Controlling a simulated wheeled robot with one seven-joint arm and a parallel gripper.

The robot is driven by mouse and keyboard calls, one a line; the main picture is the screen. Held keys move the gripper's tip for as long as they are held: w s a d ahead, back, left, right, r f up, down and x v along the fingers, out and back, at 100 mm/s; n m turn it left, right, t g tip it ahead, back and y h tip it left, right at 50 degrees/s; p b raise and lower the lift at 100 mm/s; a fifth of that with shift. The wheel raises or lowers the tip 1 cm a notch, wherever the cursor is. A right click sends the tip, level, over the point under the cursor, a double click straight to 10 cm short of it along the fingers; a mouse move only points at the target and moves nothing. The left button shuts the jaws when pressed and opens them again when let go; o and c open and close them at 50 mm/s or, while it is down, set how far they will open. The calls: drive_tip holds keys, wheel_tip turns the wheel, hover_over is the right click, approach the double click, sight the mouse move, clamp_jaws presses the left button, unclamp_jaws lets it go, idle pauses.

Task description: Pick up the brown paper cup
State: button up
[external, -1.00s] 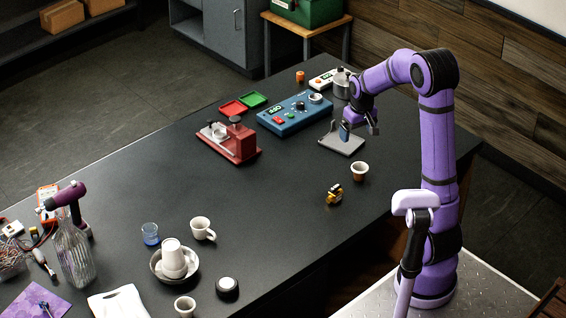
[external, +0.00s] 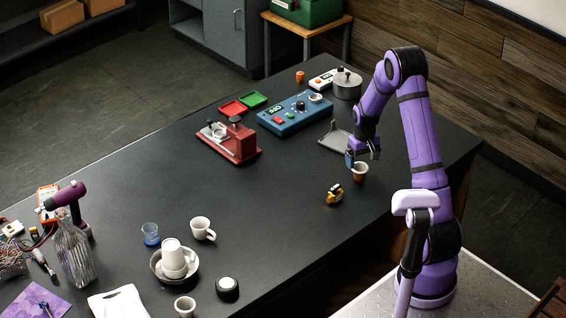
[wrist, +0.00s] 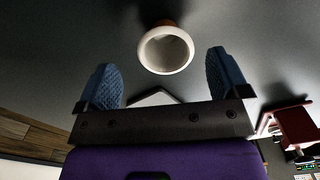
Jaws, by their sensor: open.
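The brown paper cup (external: 360,172) stands upright on the dark table near its right edge, with a pale rim and brown side. In the wrist view the cup (wrist: 166,50) lies between and just beyond the fingertips, its open mouth facing the camera. My gripper (external: 362,157) is open and just above the cup in the external view, partly covering its rim. In the wrist view the two blue fingers of my gripper (wrist: 164,72) are spread wide with nothing between them in their grasp. Whether a finger touches the cup, I cannot tell.
A small yellow-and-black item (external: 334,194) lies left of the cup. A grey plate-like stand (external: 336,138) is behind it. A blue control box (external: 293,114) and red device (external: 233,142) stand further back. Table between the red device and the white mug (external: 201,227) is clear.

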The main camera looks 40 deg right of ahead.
sight(359, 171)
drive_tip(key=shift+w+a+f, duration=0.1)
drive_tip(key=shift+w+f, duration=0.1)
drive_tip(key=shift+f, duration=1.2)
drive_tip(key=shift+w+a+f, duration=0.1)
drive_tip(key=shift+w+f, duration=0.1)
drive_tip(key=shift+f, duration=1.2)
drive_tip(key=c, duration=1)
